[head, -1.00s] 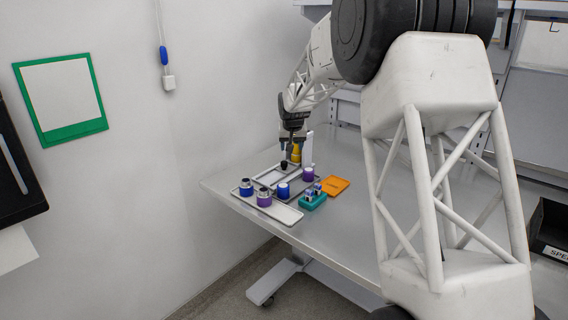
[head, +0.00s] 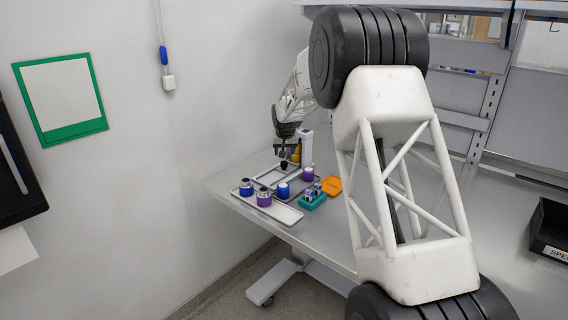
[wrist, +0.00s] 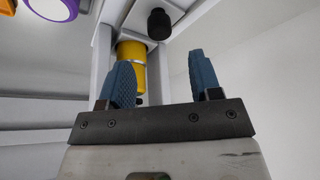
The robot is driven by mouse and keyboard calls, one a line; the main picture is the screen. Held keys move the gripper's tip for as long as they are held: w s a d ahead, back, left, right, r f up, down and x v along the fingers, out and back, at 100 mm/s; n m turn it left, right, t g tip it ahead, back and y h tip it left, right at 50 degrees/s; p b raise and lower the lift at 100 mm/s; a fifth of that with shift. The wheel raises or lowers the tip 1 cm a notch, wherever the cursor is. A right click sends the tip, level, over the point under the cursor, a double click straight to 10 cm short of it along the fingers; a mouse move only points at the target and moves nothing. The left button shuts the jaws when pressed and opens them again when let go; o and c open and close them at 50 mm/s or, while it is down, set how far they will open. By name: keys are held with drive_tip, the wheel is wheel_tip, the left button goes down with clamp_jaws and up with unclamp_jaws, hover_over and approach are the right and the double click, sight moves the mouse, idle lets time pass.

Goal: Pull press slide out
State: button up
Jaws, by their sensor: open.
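The press (head: 307,148) is a pale upright post with a yellow cylinder (wrist: 131,68) on it, standing at the back of the table. A black round knob (wrist: 159,24) on the press's pale frame shows at the top of the wrist view; it is also small and dark in the head view (head: 284,165). I take it to be the slide's handle, but cannot be sure. My gripper (wrist: 165,78) is open, its two blue fingers apart with nothing held. The knob lies beyond the fingertips, apart from them. In the head view my gripper (head: 287,150) hangs close by the press.
A grey tray (head: 287,214) at the front holds blue and purple cylinders (head: 264,197). A teal block (head: 312,201) and an orange plate (head: 331,186) lie to its right. A purple-topped piece (head: 308,174) stands near the press.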

sight(284, 162)
drive_tip(key=shift+x, duration=3.9)
drive_tip(key=shift+s, duration=0.15)
clamp_jaws()
